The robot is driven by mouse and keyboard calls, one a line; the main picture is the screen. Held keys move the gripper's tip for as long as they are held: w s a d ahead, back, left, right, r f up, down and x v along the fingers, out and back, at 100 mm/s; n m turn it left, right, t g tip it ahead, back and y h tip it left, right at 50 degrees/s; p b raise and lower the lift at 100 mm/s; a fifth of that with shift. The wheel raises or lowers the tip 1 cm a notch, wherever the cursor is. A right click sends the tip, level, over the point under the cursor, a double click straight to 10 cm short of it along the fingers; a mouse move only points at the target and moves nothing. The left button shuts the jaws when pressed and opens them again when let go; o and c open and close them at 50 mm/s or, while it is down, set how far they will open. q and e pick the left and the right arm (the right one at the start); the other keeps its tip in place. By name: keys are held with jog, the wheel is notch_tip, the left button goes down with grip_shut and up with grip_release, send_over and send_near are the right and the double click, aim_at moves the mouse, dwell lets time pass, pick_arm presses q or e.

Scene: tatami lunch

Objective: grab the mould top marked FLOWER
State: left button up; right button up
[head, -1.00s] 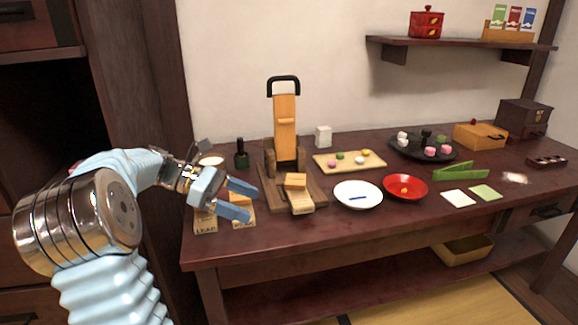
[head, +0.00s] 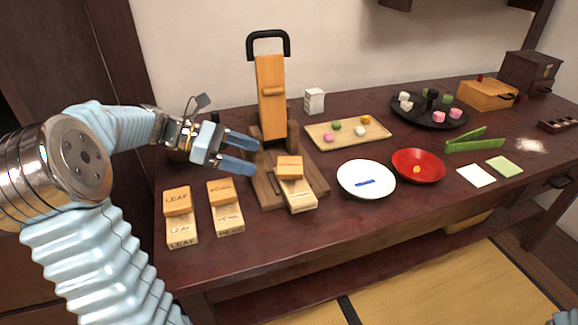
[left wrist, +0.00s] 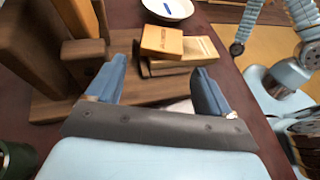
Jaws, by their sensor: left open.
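My left gripper (head: 256,158) is open and empty, at the left edge of the press. In the left wrist view its jaws (left wrist: 160,66) point at a small wooden mould top (left wrist: 162,41), which sits on a longer mould base (left wrist: 192,50), beyond the fingertips. The same mould top (head: 289,167) and base (head: 298,195) show in the head view on the press board; their lettering is too small to read. Two other mould tops stand at the left: one marked LEAF (head: 177,201) and one with unclear lettering (head: 221,192), each on its base.
The wooden press (head: 271,95) with a black handle stands just behind the gripper. A white plate (head: 352,190), a red bowl (head: 428,176) and a sweets board (head: 376,130) lie right of the mould. The table's front strip is clear.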

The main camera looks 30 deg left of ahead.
aim_at(280, 165)
pick_arm(q)
jog(key=x, duration=0.6)
jog(key=shift+d+r, duration=0.1)
jog(key=shift+d, duration=0.4)
jog(key=c, duration=0.8)
